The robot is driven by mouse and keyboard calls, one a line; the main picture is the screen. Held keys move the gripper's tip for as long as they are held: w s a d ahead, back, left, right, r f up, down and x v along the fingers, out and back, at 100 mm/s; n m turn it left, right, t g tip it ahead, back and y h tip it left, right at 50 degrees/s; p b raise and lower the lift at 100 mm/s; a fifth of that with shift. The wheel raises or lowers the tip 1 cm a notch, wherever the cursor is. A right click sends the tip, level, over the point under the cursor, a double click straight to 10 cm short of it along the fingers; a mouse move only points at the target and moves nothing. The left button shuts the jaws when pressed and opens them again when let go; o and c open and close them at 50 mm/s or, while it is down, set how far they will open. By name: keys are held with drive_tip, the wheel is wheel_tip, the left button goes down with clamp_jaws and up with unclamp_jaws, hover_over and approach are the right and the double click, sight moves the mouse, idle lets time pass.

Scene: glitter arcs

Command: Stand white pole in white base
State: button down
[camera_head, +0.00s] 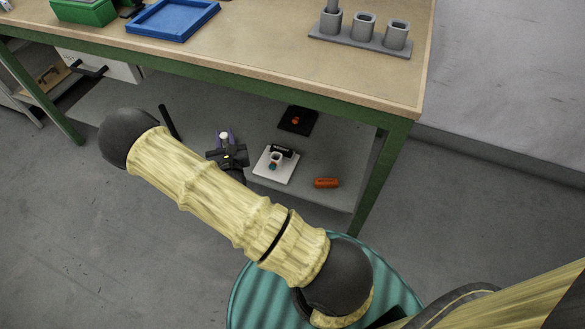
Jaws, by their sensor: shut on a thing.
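My gripper (225,141), dark with purplish finger parts, is above the lower shelf under the workbench, just beyond my pale yellow arm. It is shut on the white pole (224,135), of which only a small light end shows between the fingers. The rest of the pole is hidden. The white base (265,172) lies on the lower shelf just right of my gripper. The pole is apart from the base.
An orange cylinder (326,183) lies right of the base. A black square plate (310,121) with an orange part is behind it. A black rod (168,122) stands left of my gripper. The bench top (270,60) overhangs the shelf, and a green leg (379,180) stands at right.

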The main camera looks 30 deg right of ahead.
drive_tip(key=shift+s+d, duration=0.3)
drive_tip(key=w+d+f+m+g+h+b, duration=0.1)
drive_tip(key=w+d+m+g+h+b, duration=0.2)
drive_tip(key=d, duration=0.6)
drive_tip(key=w+d+m+g+h+b, duration=0.3)
drive_tip(key=d+h, duration=0.3)
drive_tip(key=d, duration=0.3)
drive_tip(key=shift+f+m+b, duration=0.4)
drive_tip(key=shift+m+b, duration=0.2)
drive_tip(key=shift+f+b, duration=1.25)
drive_tip(key=shift+f, duration=1.25)
